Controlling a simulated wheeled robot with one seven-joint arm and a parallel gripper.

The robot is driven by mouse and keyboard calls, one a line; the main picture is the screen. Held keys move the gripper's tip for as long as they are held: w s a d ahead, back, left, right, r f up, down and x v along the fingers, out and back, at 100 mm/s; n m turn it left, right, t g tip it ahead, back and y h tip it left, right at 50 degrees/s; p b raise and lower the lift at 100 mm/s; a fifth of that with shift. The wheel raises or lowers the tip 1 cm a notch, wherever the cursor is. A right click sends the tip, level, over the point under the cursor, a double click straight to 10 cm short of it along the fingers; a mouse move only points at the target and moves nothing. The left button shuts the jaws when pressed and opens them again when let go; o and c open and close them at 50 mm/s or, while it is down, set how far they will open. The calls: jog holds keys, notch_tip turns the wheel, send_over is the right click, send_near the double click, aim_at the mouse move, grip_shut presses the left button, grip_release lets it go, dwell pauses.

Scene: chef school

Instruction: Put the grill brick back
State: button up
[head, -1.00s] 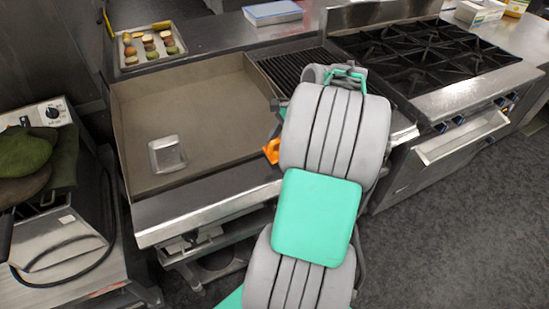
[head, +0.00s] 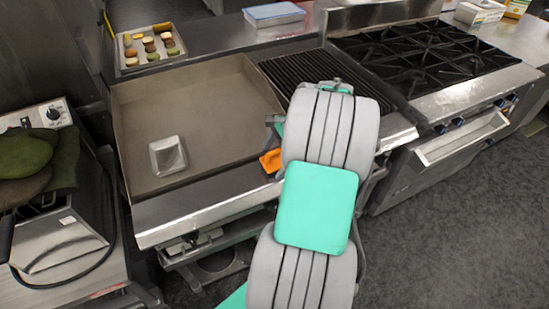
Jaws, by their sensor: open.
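An orange object (head: 270,161), possibly the grill brick or its handle, shows at the front right edge of the griddle (head: 205,100), partly hidden behind my arm. I cannot make out its full shape. A grey part of my gripper (head: 275,121) shows just above it, at the left side of my arm. The rest of the gripper is hidden by my arm. The jaws are open, and a small gap shows between the gripper part and the orange object.
A small square metal dish (head: 168,156) sits on the griddle. A ribbed grill (head: 300,75) and a burner range (head: 425,55) stand to the right. A tray of food (head: 150,47) is behind. The griddle's middle is clear.

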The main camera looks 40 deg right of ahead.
jog(key=p+v, duration=0.1)
jog(key=v, duration=1.1)
jog(key=w+a+r+n+h, duration=0.1)
jog(key=w+a+r+n, duration=0.3)
jog(key=a, duration=0.6)
jog(key=w+a+f+n+h, duration=0.1)
jog(key=a+n, duration=0.6)
jog(key=a, duration=0.3)
jog(key=s+a+f+n+h, duration=0.1)
jog(key=s+a+n, duration=0.5)
jog(key=a+n, duration=0.3)
jog(key=shift+s+a+n+t, duration=0.2)
jog(key=shift+a+n+t, duration=0.1)
jog(key=shift+n, duration=0.2)
jog(key=shift+f, duration=0.1)
jog(key=shift+c, duration=0.4)
